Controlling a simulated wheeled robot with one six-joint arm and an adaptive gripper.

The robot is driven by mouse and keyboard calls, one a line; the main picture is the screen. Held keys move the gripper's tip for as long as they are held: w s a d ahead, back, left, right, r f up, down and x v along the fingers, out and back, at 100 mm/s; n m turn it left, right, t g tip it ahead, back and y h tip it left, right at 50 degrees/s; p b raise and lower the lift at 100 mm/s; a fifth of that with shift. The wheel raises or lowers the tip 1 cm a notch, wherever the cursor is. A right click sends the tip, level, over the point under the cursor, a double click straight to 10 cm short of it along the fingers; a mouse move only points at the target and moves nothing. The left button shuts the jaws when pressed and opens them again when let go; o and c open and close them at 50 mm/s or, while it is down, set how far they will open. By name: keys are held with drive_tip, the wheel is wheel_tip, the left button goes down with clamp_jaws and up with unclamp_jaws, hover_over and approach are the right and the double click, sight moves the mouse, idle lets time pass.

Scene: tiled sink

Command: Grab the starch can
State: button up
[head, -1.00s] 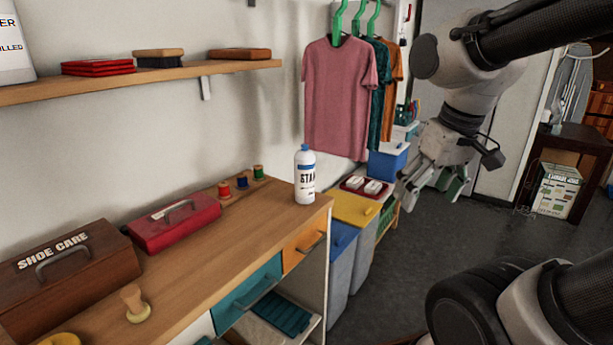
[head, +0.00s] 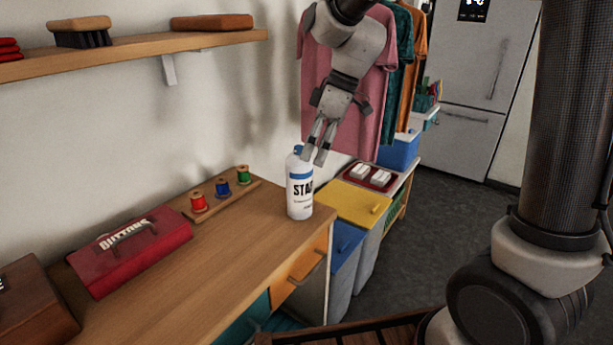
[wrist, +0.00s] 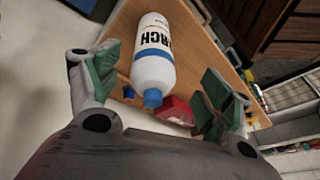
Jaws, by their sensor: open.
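The starch can (head: 300,190) is a white bottle with blue bands and a blue cap. It stands upright near the right end of the wooden counter. My gripper (head: 318,158) is above and slightly right of the can in the head view, pointing down, and partly overlaps its top. In the wrist view the can (wrist: 153,55) lies between the two spread green-padded fingers of my gripper (wrist: 148,88), with its cap toward the palm. The fingers are open, and no contact with the can shows.
Three thread spools on a strip (head: 222,190) and a red buttons box (head: 130,248) stand on the counter left of the can. A shelf (head: 130,50) runs above. A pink shirt (head: 335,100) hangs behind my gripper. A yellow-lidded bin (head: 352,204) is to the right.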

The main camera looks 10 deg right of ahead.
sight(299, 171)
drive_tip(key=n, duration=0.2)
drive_tip(key=w+n, duration=0.1)
drive_tip(key=shift+a+r+y, duration=0.3)
drive_tip(key=shift+a+r, duration=0.05)
drive_tip(key=shift+n, duration=0.3)
drive_tip(key=x, duration=0.7)
drive_tip(key=shift+a+f, duration=0.2)
drive_tip(key=shift+f, duration=0.1)
drive_tip(key=c, duration=1.4)
